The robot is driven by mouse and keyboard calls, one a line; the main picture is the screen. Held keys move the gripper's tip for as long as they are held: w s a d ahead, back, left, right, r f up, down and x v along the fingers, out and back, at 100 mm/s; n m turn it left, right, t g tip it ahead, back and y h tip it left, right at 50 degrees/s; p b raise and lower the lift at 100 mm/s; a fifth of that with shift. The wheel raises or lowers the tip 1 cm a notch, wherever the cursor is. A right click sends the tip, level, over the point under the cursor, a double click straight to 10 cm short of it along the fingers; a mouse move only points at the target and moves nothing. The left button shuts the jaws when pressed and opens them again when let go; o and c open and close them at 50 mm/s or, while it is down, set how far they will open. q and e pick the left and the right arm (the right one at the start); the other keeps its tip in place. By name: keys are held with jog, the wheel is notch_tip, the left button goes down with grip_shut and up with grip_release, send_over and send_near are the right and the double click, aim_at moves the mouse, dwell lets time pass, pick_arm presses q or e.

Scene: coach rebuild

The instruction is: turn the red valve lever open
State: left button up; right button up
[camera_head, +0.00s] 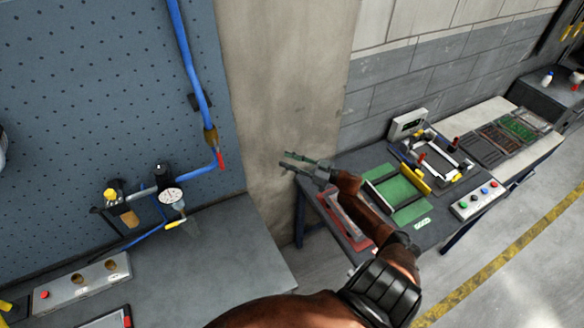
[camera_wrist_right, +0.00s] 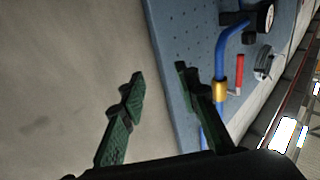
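The red valve lever (camera_head: 221,159) hangs beside a brass valve body (camera_head: 210,136) on the blue pipe (camera_head: 187,50), in front of the blue pegboard. The lever also shows in the right wrist view (camera_wrist_right: 239,72), next to the brass fitting (camera_wrist_right: 220,89). My right gripper (camera_head: 284,162) is to the right of the lever, in front of the bare concrete pillar, apart from the lever. In the right wrist view its two green fingers (camera_wrist_right: 158,75) are spread apart with nothing between them. My left gripper is not in view.
A pressure gauge (camera_head: 171,196) and a black-capped regulator (camera_head: 162,172) sit on the pipe below the lever. A grey bench (camera_head: 215,262) stands underneath. The pillar (camera_head: 265,90) lies behind my gripper.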

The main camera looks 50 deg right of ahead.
jog(key=shift+m+h, duration=0.5)
jog(key=shift+h, duration=0.2)
jog(key=shift+s+d+f, duration=0.15)
jog(key=shift+d+f, duration=0.05)
jog(key=shift+f, duration=0.8)
jog(key=shift+s+d+f, duration=0.15)
jog(key=shift+d+f, duration=0.05)
jog(key=shift+f, duration=0.75)
